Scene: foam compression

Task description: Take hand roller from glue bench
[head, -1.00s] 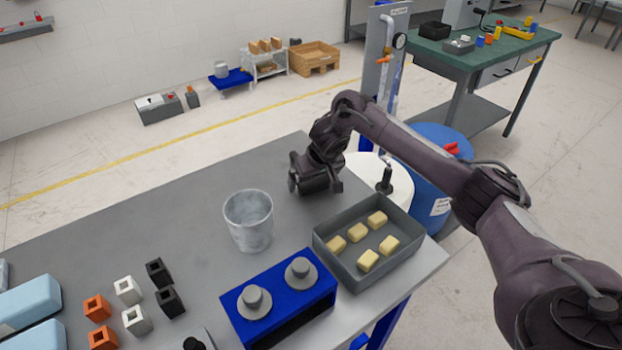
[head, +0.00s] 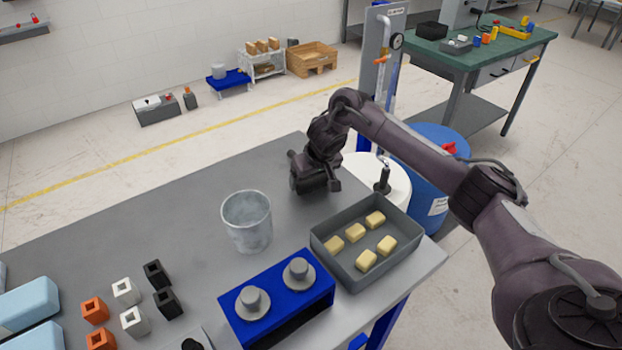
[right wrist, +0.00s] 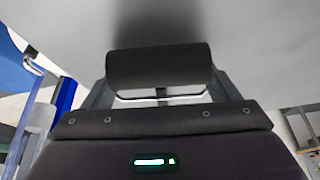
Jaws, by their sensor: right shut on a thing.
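My right gripper (head: 316,184) is low over the far right part of the grey glue bench (head: 190,185), beyond the grey tray. In the right wrist view the hand roller (right wrist: 158,66), a dark cylinder on a thin wire frame, sits across the front of the right gripper (right wrist: 160,93). The gripper is shut on it; the gripped part is mostly hidden. In the head view the roller cannot be clearly told from the dark gripper. Whether it touches the bench top is unclear. My left gripper is not in view.
A grey tray with yellow blocks (head: 375,219), a metal cup (head: 246,220) and a blue stand with two knobs (head: 275,300) are near the gripper. Small hollow blocks (head: 124,291) stand at front left. A white drum (head: 385,182) and blue drum (head: 430,160) stand beyond the bench.

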